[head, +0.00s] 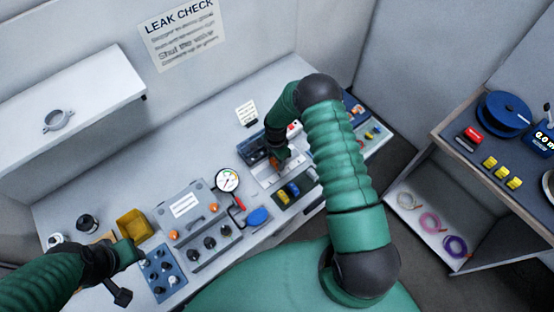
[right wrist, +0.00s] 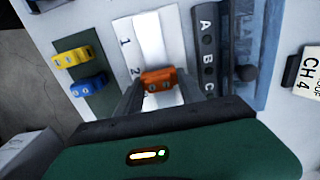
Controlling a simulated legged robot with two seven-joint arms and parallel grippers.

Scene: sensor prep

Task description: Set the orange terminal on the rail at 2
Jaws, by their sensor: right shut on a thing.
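The orange terminal (right wrist: 158,78) is between the fingers of my right gripper (right wrist: 157,92), which is shut on it. It also shows small in the head view (head: 275,163). The white rail (right wrist: 150,38) runs up the right wrist view, with marks 1 and 2 on its left strip. The terminal overlaps the rail's lower part, beside the mark 2 (right wrist: 135,71). I cannot tell whether it touches the rail or is just above it. My left gripper (head: 125,262) is near the yellow bin; its jaws are unclear.
A yellow terminal (right wrist: 71,57) and a blue terminal (right wrist: 88,84) lie on a dark green strip left of the rail. A dark strip lettered A, B, C (right wrist: 208,45) stands close on the right. A control box (head: 200,225) and gauge (head: 227,180) stand left in the head view.

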